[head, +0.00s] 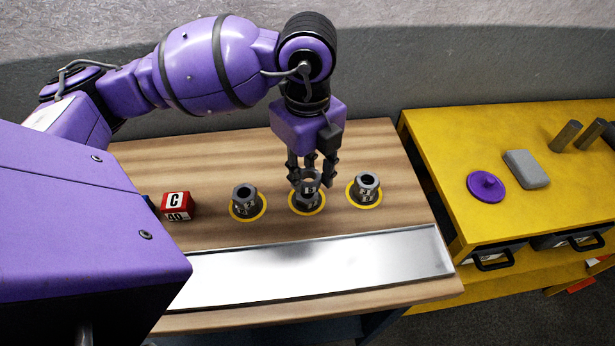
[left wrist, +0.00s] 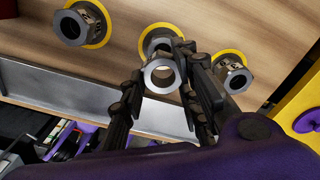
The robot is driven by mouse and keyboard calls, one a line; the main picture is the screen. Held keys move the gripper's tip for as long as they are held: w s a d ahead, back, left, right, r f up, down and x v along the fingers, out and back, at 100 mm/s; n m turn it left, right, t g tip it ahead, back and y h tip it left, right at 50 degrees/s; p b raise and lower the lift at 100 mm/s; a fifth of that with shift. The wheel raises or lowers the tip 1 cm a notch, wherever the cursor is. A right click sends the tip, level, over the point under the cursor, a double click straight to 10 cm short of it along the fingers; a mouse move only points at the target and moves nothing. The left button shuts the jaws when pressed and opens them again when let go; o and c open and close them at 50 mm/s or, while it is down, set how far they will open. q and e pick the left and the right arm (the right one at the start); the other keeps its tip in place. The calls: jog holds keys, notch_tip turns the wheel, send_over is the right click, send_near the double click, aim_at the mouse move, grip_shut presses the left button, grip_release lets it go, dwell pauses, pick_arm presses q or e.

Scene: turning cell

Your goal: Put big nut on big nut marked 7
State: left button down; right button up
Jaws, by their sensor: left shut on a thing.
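My left gripper (head: 311,179) is shut on a grey big nut (head: 310,187), held over the middle of three standing nuts. In the left wrist view the held nut (left wrist: 161,90) is between the fingers, its hole facing the camera. The middle nut (head: 307,203) sits on a yellow ring, partly hidden by the held nut. Whether the two touch, I cannot tell. A left nut (head: 245,203) and a right nut (head: 366,190) stand on yellow rings too. Their labels are too small to read, so I cannot tell which is marked 7. My right gripper is not in view.
A red block marked C 40 (head: 177,206) stands on the wooden table (head: 205,158), left of the nuts. A metal tray (head: 320,264) runs along the front. A yellow cabinet (head: 450,150) at right bears a purple lidlike disc (head: 486,187) and a grey block (head: 526,169).

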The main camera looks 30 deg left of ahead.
aim_at(306, 174)
pick_arm(q)
jog(key=shift+w+a+f, duration=0.15)
jog(key=shift+a+f, duration=0.05)
jog(key=shift+f, duration=0.05)
jog(key=shift+w+a+f, duration=0.1)
jog(key=shift+w+f, duration=0.05)
jog(key=shift+f, duration=1.55)
jog(key=shift+f, duration=0.1)
jog(key=c, duration=1.3)
grip_release()
jog(key=shift+f, duration=0.1)
notch_tip(306, 174, up, 12)
jog(key=shift+r, duration=0.25)
jog(key=shift+f, duration=0.1)
